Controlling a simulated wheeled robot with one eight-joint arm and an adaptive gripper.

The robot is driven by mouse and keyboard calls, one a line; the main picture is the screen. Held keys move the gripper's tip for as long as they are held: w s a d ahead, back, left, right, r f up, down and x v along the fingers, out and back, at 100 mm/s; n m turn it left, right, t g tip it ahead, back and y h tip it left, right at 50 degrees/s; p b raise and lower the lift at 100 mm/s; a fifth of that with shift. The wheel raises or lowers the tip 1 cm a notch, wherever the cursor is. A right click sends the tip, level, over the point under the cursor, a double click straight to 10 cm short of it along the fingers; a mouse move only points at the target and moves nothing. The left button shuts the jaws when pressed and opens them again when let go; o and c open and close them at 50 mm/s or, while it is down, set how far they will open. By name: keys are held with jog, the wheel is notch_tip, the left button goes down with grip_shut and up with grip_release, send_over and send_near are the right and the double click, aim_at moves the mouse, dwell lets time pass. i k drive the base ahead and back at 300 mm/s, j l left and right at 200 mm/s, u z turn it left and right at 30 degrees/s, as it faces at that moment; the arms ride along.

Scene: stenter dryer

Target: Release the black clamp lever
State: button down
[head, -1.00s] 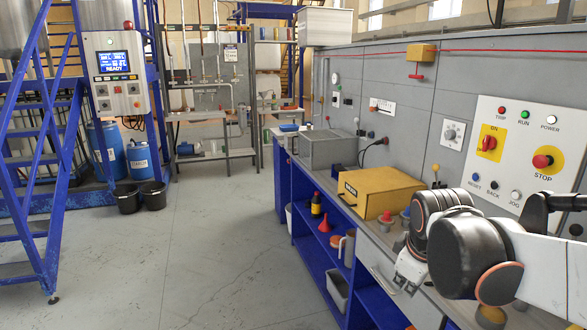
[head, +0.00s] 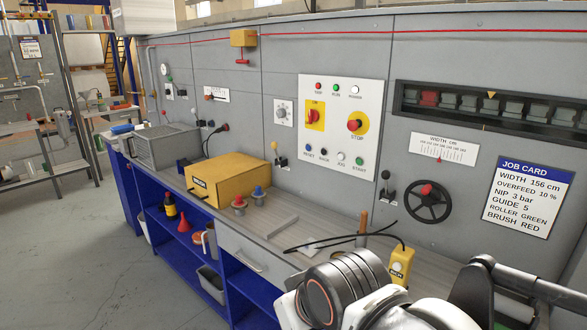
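Only a pale part of my gripper (head: 288,312) shows at the bottom edge. Its fingertips are cut off or hidden.
A yellow box (head: 228,180) and two knobbed pieces stand further left. The panel carries a job card (head: 528,198), a width scale (head: 444,148) and a button plate (head: 340,127). Floor is clear at left.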

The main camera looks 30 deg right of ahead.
aim_at(386, 175)
jog(key=z, duration=1.3)
